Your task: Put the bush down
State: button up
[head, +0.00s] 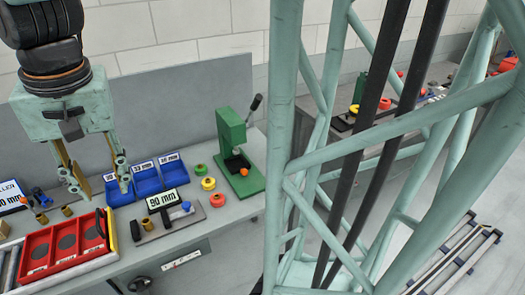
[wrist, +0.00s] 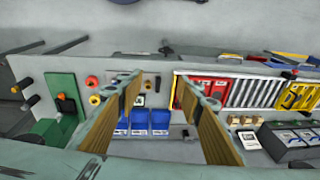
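My gripper (head: 98,182) hangs above the bench at the left of the head view. Its two fingers are spread wide, with nothing seen between them. The wrist view shows the same open gripper (wrist: 166,92), with the bench below. A small brass bush (head: 67,211) stands on the bench, below and left of the fingers. I cannot tell which one is the task's bush.
Blue bins (head: 147,182) stand behind the fixture. A red tray (head: 65,245) is at the front left, on a roller track (wrist: 240,92). A green press (head: 240,165) and several coloured knobs (head: 208,183) are to the right. A green lattice column (head: 285,140) blocks part of the head view.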

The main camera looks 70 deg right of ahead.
jog(key=s+a+r+n+t, duration=0.1)
jog(key=s+a+r+n, duration=0.1)
jog(key=s, duration=0.7)
jog(key=s+a+r+n+t, duration=0.1)
jog(key=s+a+r+n, duration=0.1)
jog(key=s+r+n, duration=0.3)
jog(key=s+n, duration=0.1)
jog(key=s, duration=0.3)
jog(key=shift+s+a+r, duration=0.15)
jog(key=shift+s+r, duration=0.1)
jog(key=shift+s, duration=0.1)
jog(key=shift+w, duration=0.1)
jog(key=shift+c, duration=0.2)
